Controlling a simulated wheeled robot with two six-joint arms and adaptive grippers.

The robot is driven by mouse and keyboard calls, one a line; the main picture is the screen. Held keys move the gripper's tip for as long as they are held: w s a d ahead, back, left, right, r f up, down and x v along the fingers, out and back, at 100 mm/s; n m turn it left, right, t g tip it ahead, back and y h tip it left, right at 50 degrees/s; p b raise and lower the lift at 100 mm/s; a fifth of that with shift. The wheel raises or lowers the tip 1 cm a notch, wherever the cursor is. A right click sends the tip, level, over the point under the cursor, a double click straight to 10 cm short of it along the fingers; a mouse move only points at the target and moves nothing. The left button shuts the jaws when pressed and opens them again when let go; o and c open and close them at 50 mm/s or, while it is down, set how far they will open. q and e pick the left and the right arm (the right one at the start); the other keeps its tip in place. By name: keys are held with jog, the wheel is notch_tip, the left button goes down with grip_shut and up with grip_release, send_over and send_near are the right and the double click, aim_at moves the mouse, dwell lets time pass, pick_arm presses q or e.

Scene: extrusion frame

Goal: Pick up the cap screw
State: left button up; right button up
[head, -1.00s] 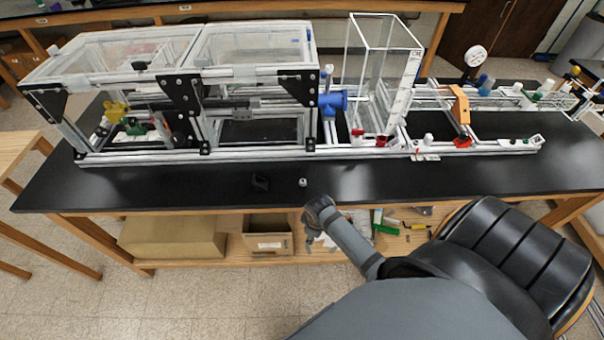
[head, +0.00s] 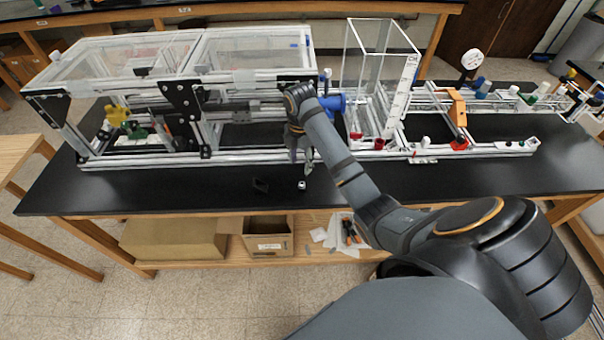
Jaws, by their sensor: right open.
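A small silvery piece (head: 302,185), which appears to be the cap screw, lies on the black bench top in front of the extrusion frame. It is too small to make out its shape. My right gripper (head: 301,160) is open and points down just above and behind it in the picture, apart from it. Nothing shows between the fingers. My left gripper is not in view.
The extrusion frame (head: 240,159) with clear boxes stands along the bench (head: 420,190) behind. The front strip of bench is otherwise largely clear.

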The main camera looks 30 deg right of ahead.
jog(key=b, duration=0.6)
send_over(302, 184)
notch_tip(302, 184, down, 6)
jog(key=shift+a+r, duration=0.15)
jog(key=shift+r, duration=0.05)
jog(key=shift+w, duration=0.1)
jog(key=f+b, duration=0.3)
jog(key=shift+d+f, duration=0.25)
jog(key=shift+f+p, duration=0.3)
jog(key=shift+p, duration=0.15)
jog(key=shift+f, duration=0.4)
grip_shut()
